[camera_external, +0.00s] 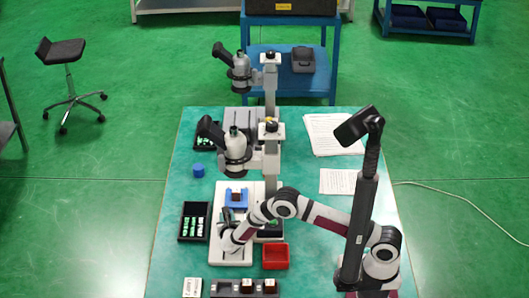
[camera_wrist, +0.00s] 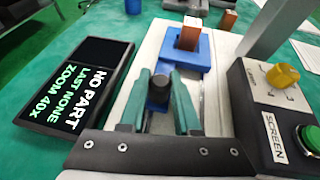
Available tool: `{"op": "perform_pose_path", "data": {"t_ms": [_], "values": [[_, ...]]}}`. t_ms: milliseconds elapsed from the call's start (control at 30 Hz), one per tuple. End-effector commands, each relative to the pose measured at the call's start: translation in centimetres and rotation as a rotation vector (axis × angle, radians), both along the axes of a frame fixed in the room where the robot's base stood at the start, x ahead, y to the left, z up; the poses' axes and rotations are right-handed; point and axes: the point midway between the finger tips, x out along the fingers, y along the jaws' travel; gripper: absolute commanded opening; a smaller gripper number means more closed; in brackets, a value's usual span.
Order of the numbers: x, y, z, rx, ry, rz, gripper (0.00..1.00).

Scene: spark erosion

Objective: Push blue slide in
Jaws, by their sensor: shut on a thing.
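The blue slide (camera_wrist: 205,58) lies on the white base plate under the microscope, with a copper-brown block (camera_wrist: 189,34) standing in it. It also shows in the external view (camera_external: 243,196). A dark round knob (camera_wrist: 160,80) with blue below it is at the slide's near end. My gripper (camera_wrist: 163,92) is shut on this knob, one greenish finger on each side. In the external view my gripper (camera_external: 228,220) is low over the plate, on the near side of the slide, and partly hidden by my arm.
A control box (camera_wrist: 275,110) with yellow knob and green button is on the right. The microscope (camera_external: 236,146) stands beyond the slide. A red tray (camera_external: 275,257) sits nearby.

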Motion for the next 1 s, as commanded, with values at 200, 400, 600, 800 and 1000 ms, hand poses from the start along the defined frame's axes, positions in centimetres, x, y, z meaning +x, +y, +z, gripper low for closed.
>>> {"op": "perform_pose_path", "data": {"t_ms": [200,400,600,800,1000], "values": [[2.2,-0.1,0.0,0.000,0.000,-0.002,0.00],[2.3,-0.1,0.0,0.000,-0.001,-0.002,0.00],[2.2,-0.1,0.0,0.000,-0.001,-0.002,0.58],[2.2,0.0,0.0,0.000,-0.001,0.000,0.61],[1.3,-0.1,0.4,0.001,-0.001,0.001,0.61]]}}
